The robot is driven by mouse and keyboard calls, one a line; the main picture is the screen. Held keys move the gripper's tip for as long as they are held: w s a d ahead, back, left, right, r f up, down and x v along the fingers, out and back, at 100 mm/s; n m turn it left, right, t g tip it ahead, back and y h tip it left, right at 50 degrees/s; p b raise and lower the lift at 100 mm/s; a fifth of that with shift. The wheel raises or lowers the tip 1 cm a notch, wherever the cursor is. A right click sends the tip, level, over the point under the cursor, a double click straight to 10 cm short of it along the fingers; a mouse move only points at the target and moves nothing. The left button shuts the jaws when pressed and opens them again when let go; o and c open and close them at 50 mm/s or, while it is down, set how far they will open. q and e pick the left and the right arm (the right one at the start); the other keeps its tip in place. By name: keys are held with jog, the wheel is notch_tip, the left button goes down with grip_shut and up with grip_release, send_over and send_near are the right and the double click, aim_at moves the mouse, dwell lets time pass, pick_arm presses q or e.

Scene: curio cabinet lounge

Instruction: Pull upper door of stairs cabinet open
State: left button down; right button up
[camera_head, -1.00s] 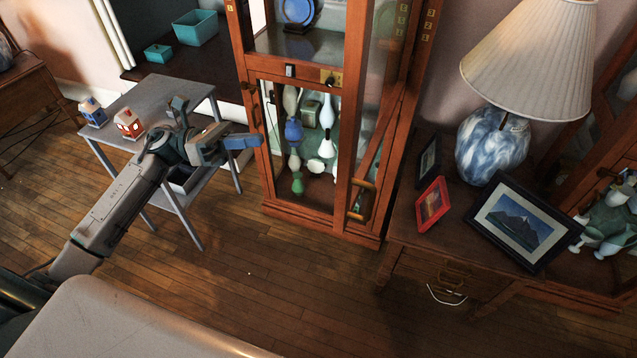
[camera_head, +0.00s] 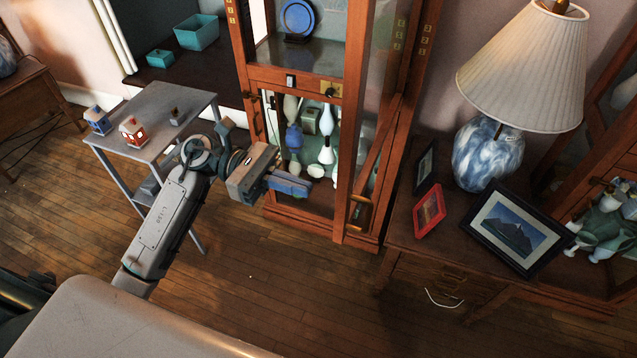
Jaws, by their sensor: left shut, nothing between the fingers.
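The tall wooden glass cabinet (camera_head: 338,95) stands in the middle of the head view, its top cut off by the frame. Its upper section shows a blue round plate (camera_head: 297,17) inside; I cannot tell whether its door is open or closed. The lower section holds several vases behind its front. My left gripper (camera_head: 303,187) is shut and empty, pointing right in front of the lower section and covering part of it. I cannot tell whether it touches the cabinet. My right gripper is out of view.
A grey side table (camera_head: 160,105) with small house figures stands left of the cabinet. A wooden desk (camera_head: 400,225) with a lamp (camera_head: 490,150) and picture frames (camera_head: 510,230) stands to the right. Wooden floor (camera_head: 300,290) is clear in front.

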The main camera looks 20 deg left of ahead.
pick_arm(q)
jog(key=shift+s+d+p, duration=0.2)
jog(key=shift+d+p, duration=0.95)
jog(key=shift+d, duration=1.1)
